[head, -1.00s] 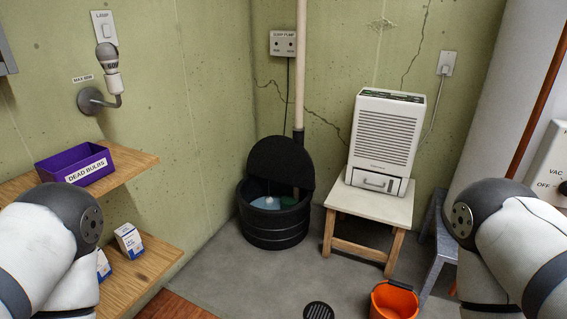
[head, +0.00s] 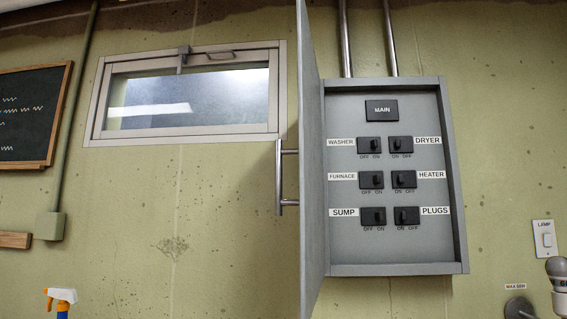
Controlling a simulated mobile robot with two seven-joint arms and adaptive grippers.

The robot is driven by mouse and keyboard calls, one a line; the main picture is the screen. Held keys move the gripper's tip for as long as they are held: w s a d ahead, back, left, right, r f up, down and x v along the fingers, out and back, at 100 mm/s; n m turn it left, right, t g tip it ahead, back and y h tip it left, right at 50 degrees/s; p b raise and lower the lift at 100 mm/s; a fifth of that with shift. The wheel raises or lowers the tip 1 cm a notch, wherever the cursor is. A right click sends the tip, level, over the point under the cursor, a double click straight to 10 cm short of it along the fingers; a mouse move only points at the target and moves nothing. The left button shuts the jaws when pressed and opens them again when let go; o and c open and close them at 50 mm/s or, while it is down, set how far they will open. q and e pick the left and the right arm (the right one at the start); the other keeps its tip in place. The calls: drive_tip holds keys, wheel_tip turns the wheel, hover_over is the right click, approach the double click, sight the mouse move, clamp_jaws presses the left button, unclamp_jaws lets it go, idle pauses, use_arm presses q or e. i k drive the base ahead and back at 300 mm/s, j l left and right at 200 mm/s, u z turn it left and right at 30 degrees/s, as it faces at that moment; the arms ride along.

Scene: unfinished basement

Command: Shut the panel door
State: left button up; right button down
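The grey electrical panel (head: 455,180) is on the wall right of centre in the head view. Its door (head: 312,170) is hinged on the left side and stands wide open, seen almost edge-on and pointing out from the wall. A metal bar handle (head: 280,178) sticks out from the door's left face. Inside are labelled switches for washer, dryer, furnace, heater, sump and plugs under a MAIN block (head: 381,110). Neither of my grippers is in view.
A closed-looking window (head: 190,95) is left of the panel. A chalkboard (head: 35,115) and a conduit with a box (head: 50,226) are farther left. A spray bottle top (head: 61,300) shows at the bottom left. A lamp switch (head: 544,240) and bulb (head: 562,272) are at the right.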

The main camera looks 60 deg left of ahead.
sight(310, 202)
drive_tip(key=j+u, duration=0.25)
drive_tip(key=u, duration=0.15)
drive_tip(key=k+j+u, duration=0.1)
drive_tip(key=j+u, duration=0.5)
drive_tip(key=u, duration=0.15)
